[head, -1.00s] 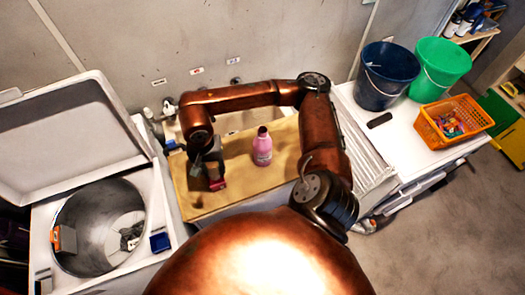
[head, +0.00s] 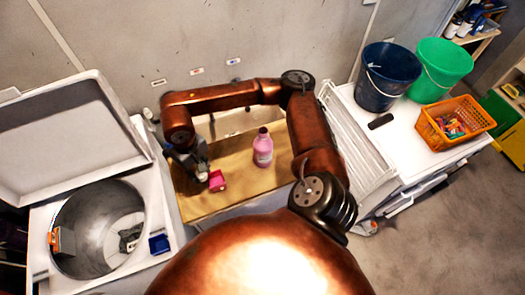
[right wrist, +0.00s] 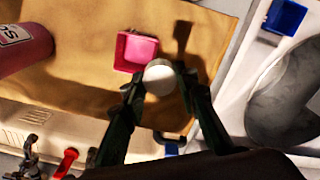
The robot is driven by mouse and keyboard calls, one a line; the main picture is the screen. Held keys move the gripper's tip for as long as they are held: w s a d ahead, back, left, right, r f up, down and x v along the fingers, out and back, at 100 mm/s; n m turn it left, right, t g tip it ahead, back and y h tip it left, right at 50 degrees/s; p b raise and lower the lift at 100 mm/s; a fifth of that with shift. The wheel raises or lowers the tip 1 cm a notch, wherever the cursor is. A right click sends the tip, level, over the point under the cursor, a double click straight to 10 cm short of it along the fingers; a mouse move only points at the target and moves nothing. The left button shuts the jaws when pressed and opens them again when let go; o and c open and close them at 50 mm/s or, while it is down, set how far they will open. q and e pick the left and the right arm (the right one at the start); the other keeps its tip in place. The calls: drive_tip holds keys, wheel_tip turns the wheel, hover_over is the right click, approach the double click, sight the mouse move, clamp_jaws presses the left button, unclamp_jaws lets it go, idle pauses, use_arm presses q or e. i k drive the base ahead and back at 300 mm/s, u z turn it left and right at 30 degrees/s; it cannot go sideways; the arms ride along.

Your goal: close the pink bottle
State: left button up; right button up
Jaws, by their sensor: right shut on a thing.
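The pink bottle (head: 263,150) stands upright on the wooden board (head: 240,187); its side also shows at the left edge of the right wrist view (right wrist: 22,48). My right gripper (head: 203,172) is left of the bottle and apart from it. In the right wrist view my right gripper (right wrist: 158,84) is shut on a round white cap (right wrist: 159,76). A small pink open box (head: 217,181) is beside the gripper; it also shows in the right wrist view (right wrist: 136,52). My left gripper is not in view.
A washer with raised lid and open drum (head: 100,225) stands at left, with a blue box (head: 159,244) on it. Blue (head: 387,77) and green (head: 440,70) buckets and an orange basket (head: 455,122) stand at right. The board is clear between pink box and bottle.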

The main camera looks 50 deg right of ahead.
sight(262, 145)
drive_tip(key=u, duration=1.6)
drive_tip(key=k, duration=2.2)
drive_tip(key=z, duration=1.55)
drive_tip(key=i, duration=0.5)
drive_tip(key=u, duration=0.1)
